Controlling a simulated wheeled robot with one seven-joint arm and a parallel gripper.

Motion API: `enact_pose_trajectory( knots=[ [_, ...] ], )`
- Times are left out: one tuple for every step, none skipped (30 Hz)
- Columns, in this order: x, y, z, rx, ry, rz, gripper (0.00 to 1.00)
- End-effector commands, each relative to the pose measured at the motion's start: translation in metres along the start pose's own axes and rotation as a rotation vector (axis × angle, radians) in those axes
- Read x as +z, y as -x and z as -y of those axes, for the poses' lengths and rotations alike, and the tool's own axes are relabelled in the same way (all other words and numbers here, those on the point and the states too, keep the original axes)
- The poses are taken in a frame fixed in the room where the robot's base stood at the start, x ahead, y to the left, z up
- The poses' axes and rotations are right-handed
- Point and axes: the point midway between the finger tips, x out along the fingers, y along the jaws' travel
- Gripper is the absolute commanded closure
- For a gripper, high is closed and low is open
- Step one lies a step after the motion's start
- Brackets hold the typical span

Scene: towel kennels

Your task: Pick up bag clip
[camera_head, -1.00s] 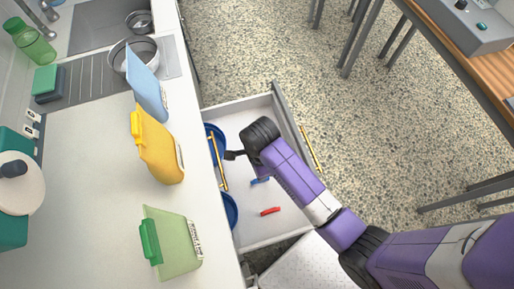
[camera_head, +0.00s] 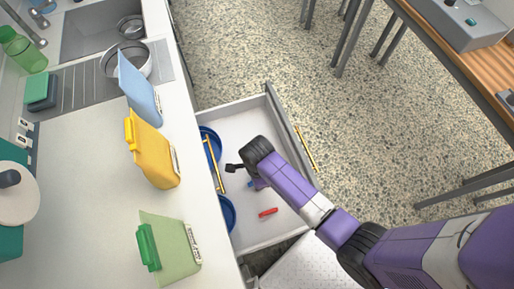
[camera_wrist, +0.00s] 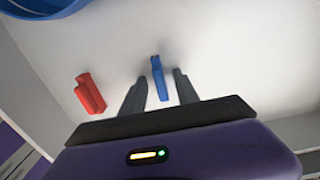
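A blue bag clip (camera_head: 251,185) lies on the floor of the open drawer, partly hidden by my arm in the head view. In the wrist view the blue clip (camera_wrist: 159,78) shows whole, between and beyond my fingertips. My gripper (camera_wrist: 158,84) is open, with a finger on each side of the clip in the picture; the fingers do not visibly touch it. In the head view my gripper (camera_head: 234,168) is over the drawer; its height above the floor is unclear. A red bag clip (camera_head: 268,212) lies nearby, left of my fingers in the wrist view (camera_wrist: 90,93).
The drawer's walls (camera_head: 290,143) surround the clips. Two blue round containers (camera_head: 227,213) sit against the counter side. On the counter stand a yellow bag (camera_head: 153,153) with a yellow clip, a green bag (camera_head: 173,245) with a green clip, and a light-blue bag (camera_head: 138,88).

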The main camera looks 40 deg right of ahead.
Motion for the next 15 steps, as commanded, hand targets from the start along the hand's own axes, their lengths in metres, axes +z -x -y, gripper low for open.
enact_pose_trajectory(
  knots=[
    [0.0001, 0.0003, 0.0002, 0.000, 0.000, 0.000, 0.63],
    [0.0001, 0.0003, 0.0002, 0.000, 0.000, 0.000, 0.63],
    [0.0001, 0.0004, 0.0002, 0.000, 0.000, 0.000, 0.67],
    [0.0001, 0.0004, 0.0002, 0.000, 0.000, 0.000, 0.73],
    [0.0001, 0.0004, 0.0002, 0.000, 0.000, 0.000, 0.79],
    [0.0001, 0.0005, 0.0003, -0.001, 0.000, 0.000, 0.87],
    [0.0001, 0.0005, 0.0003, -0.001, 0.000, 0.000, 0.93],
    [0.0002, 0.0005, 0.0002, 0.000, 0.000, 0.000, 0.98],
    [0.0002, 0.0006, 0.0003, -0.001, 0.000, 0.000, 1.00],
    [0.0001, 0.0006, 0.0003, 0.000, 0.000, 0.000, 1.00],
    [0.0001, 0.0006, 0.0003, 0.000, 0.000, 0.000, 1.00],
    [0.0002, 0.0006, 0.0003, 0.000, 0.000, 0.000, 1.00],
    [0.0002, 0.0006, 0.0003, -0.001, 0.000, 0.000, 1.00],
    [0.0002, 0.0007, 0.0003, -0.001, 0.000, 0.000, 1.00],
    [0.0002, 0.0007, 0.0003, -0.001, 0.000, 0.000, 1.00]
  ],
)
